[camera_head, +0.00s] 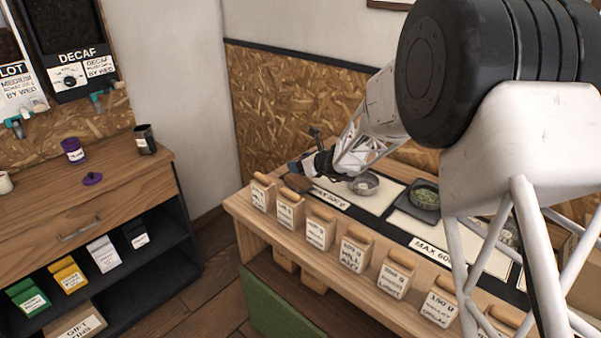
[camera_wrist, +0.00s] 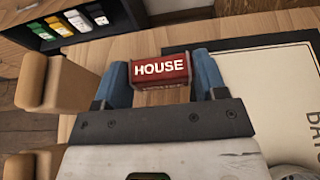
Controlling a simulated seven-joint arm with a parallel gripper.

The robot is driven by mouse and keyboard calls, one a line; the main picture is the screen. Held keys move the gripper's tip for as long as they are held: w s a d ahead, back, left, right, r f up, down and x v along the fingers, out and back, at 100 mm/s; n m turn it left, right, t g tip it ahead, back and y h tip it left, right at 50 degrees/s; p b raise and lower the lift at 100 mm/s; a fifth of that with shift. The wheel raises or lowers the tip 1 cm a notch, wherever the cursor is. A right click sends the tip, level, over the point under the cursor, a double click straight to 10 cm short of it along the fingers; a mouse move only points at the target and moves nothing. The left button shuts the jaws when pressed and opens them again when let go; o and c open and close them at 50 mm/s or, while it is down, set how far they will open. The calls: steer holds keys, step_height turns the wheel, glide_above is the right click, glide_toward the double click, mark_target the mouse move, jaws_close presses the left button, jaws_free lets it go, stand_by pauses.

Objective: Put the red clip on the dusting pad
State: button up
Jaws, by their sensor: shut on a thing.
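My gripper (camera_wrist: 162,76) is shut on the red clip (camera_wrist: 160,71), a small red block with white "HOUSE" lettering, held between its blue fingertips in the wrist view. In the head view my gripper (camera_head: 304,166) is over the far left end of the wooden bench, and the clip cannot be made out there. A small dark brown pad (camera_head: 298,183) lies under the gripper, behind the front row of blocks. It may be the dusting pad, but I cannot tell for sure.
Labelled wooden blocks (camera_head: 320,228) line the bench's front edge. A metal bowl (camera_head: 368,187) sits on a pale scale plate, with a dark bowl of green beans (camera_head: 425,197) to its right. A wooden cabinet (camera_head: 90,205) stands left across a floor gap.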

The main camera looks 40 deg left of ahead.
mark_target(301, 179)
steer(key=shift+f, duration=1.9)
steer(key=shift+f, duration=0.15)
steer(key=o, duration=0.9)
steer(key=shift+d+r, duration=0.5)
steer(key=shift+d, duration=0.15)
steer(key=v, duration=1)
steer(key=shift+d, duration=0.3)
